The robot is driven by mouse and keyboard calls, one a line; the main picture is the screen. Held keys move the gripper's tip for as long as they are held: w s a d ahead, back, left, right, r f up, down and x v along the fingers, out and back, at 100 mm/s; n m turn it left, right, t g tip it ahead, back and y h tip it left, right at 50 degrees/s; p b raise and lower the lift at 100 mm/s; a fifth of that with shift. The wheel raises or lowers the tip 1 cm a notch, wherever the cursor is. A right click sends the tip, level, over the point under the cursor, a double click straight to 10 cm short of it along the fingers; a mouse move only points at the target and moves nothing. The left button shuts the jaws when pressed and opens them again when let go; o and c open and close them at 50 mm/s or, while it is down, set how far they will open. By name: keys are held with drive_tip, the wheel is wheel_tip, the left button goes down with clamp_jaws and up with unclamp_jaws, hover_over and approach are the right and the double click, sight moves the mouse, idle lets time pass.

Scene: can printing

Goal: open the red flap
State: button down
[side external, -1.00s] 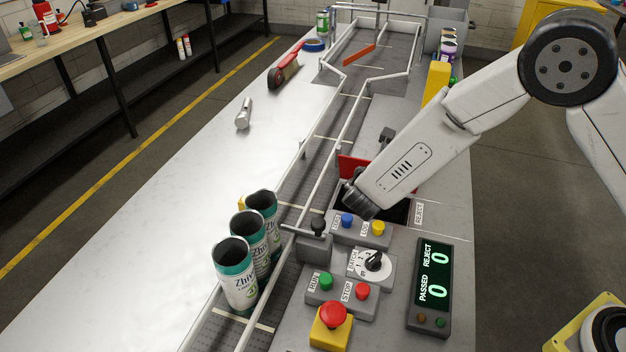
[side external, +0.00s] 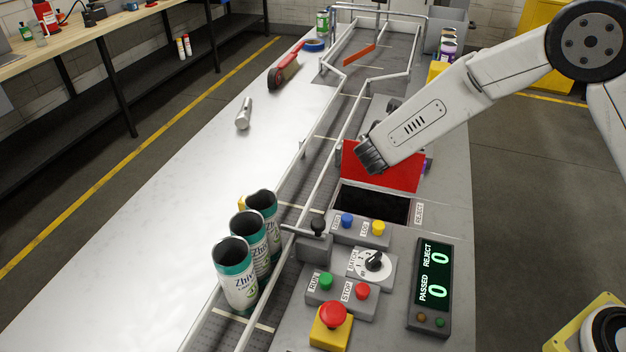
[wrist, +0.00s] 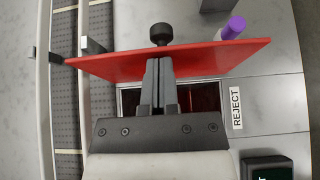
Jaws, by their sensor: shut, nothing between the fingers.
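The red flap (side external: 388,170) stands up, tilted, at the far edge of a dark rectangular opening (side external: 372,203) beside the REJECT label. In the wrist view the flap (wrist: 200,58) spans the picture, with the opening (wrist: 205,97) behind my fingers. My gripper (wrist: 160,62) is shut and empty, its fingertips at the flap's face. In the side view my arm's end covers the flap's upper left part, and the fingertips are hidden. I cannot tell whether they touch the flap.
A conveyor (side external: 308,165) with rails runs along the left. Several cans (side external: 240,285) stand on it at the front. A control panel with buttons and a dial (side external: 373,261) lies in front of the opening. A purple-topped object (wrist: 232,27) is beyond the flap.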

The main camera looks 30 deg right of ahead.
drive_tip(key=shift+r, duration=0.15)
drive_tip(key=s+a+r, duration=0.4)
drive_tip(key=r, duration=0.3)
drive_tip(key=shift+s+a+r, duration=0.2)
drive_tip(key=shift+s+a, duration=0.05)
drive_tip(key=shift+s, duration=0.05)
idle(0.3)
drive_tip(key=s+d+f+m+g+y, duration=0.2)
drive_tip(key=s+d+f+m+y, duration=0.1)
drive_tip(key=s+m, duration=0.7)
drive_tip(key=s+d+f+m+g+y, duration=0.3)
drive_tip(key=s+m, duration=0.7)
drive_tip(key=m, duration=0.7)
drive_tip(key=d+y, duration=0.2)
drive_tip(key=shift+s+d, duration=0.4)
